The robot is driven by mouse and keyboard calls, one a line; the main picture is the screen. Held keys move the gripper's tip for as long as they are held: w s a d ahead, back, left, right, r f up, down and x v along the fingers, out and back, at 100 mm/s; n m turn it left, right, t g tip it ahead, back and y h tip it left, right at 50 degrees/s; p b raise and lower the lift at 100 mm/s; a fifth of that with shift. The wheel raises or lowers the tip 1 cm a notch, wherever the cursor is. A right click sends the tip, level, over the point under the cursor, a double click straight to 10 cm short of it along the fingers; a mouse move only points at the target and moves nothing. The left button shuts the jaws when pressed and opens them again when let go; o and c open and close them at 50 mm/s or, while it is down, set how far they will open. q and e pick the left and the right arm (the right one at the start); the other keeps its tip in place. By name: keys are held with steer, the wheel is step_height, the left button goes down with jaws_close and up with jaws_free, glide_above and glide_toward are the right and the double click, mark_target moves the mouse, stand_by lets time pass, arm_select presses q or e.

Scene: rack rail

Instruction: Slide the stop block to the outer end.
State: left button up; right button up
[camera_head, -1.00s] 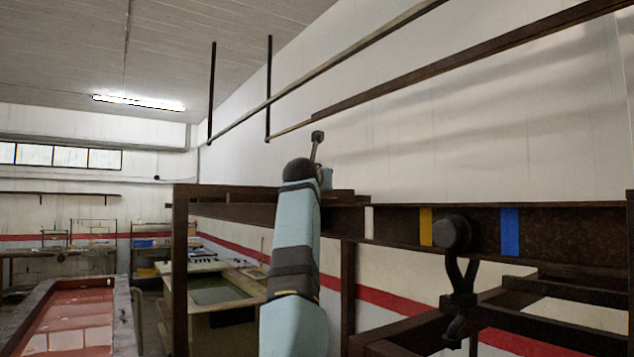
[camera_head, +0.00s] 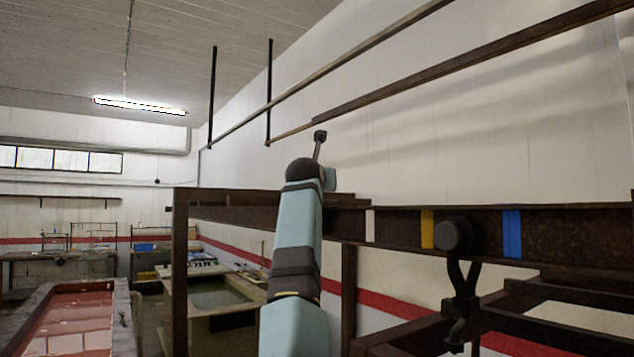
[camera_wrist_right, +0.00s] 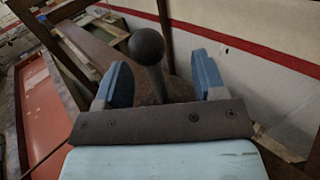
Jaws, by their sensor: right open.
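A dark ball knob on a thin stem (camera_head: 319,137) stands up at the rail; I take it as the stop block's handle. In the right wrist view the ball knob (camera_wrist_right: 146,45) and stem stand between the two blue fingers of my right gripper (camera_wrist_right: 164,82), which is open with gaps on both sides. In the head view my right gripper (camera_head: 328,179) is at the end of the light blue arm, just below the knob and mostly hidden. The block's body is hidden behind the arm. My left gripper is not in view.
The dark rail (camera_head: 390,226) bears white, yellow (camera_head: 427,229) and blue (camera_head: 512,234) marks. A round black piece with a hook (camera_head: 456,236) sits between yellow and blue. Dark frame beams (camera_head: 580,292) lie below right. A red-topped basin (camera_head: 75,320) is at lower left.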

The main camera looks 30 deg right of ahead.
steer(key=shift+d+f, duration=0.15)
steer(key=shift+f, duration=0.2)
steer(key=shift+s+f+b, duration=0.2)
steer(key=shift+f+b, duration=0.05)
steer(key=shift+b, duration=0.25)
steer(key=shift+s+a+f+b, duration=0.15)
steer(key=shift+a+b, duration=0.15)
steer(key=shift+b, duration=0.15)
steer(key=v, duration=0.1)
steer(key=b+v, duration=0.1)
steer(key=shift+s+a+r, duration=0.2)
steer(key=shift+a+r, duration=0.05)
steer(key=shift+a, duration=0.05)
steer(key=b+v, duration=0.3)
steer(key=v, duration=0.2)
